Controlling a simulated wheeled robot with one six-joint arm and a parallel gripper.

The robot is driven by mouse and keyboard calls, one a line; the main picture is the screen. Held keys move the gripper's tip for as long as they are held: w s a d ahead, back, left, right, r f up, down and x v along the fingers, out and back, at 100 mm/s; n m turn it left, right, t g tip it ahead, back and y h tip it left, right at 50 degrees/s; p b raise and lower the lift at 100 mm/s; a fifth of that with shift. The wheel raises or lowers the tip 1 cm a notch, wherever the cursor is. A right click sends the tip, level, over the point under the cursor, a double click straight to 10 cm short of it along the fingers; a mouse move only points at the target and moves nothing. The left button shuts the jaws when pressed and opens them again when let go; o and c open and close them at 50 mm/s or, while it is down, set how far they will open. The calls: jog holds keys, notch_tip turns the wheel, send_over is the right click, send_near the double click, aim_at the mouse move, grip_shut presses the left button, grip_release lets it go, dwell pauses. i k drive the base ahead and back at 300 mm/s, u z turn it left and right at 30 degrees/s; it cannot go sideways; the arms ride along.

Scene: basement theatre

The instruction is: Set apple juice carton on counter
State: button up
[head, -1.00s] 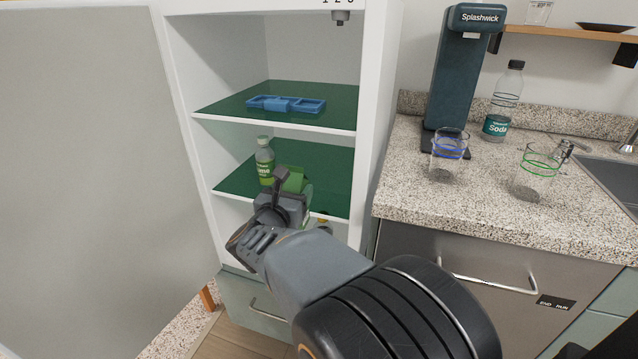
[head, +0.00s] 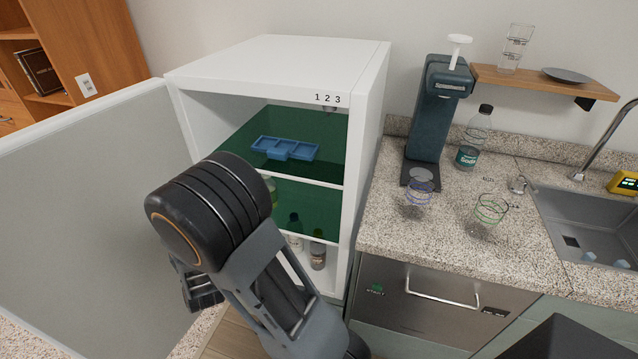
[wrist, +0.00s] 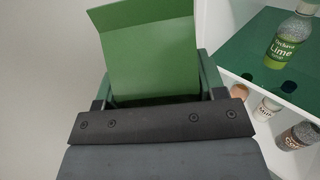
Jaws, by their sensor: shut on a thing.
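A green carton (wrist: 150,48) stands up between the fingers of my gripper (wrist: 155,88) in the wrist view. My gripper is shut on it. No label shows on the side facing the wrist camera, so I cannot read that it is apple juice. In the head view my arm hides the carton, and only part of the gripper shows at the lower left, in front of the open cabinet. The speckled stone counter (head: 395,232) is to the right of the cabinet, with bare room along its front left.
The white cabinet (head: 369,120) has its door (head: 85,220) swung open at left. Its shelves hold a blue tray (head: 285,150), a lime bottle (wrist: 288,42) and other bottles. On the counter stand a dispenser (head: 430,110), a soda bottle (head: 470,150) and two glasses (head: 418,190), beside a sink (head: 590,215).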

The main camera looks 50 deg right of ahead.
aim_at(524, 237)
jog(key=u, duration=0.4)
jog(key=k, duration=0.65)
jog(key=u, duration=0.6)
jog(key=k, duration=1.1)
jog(key=z, duration=0.15)
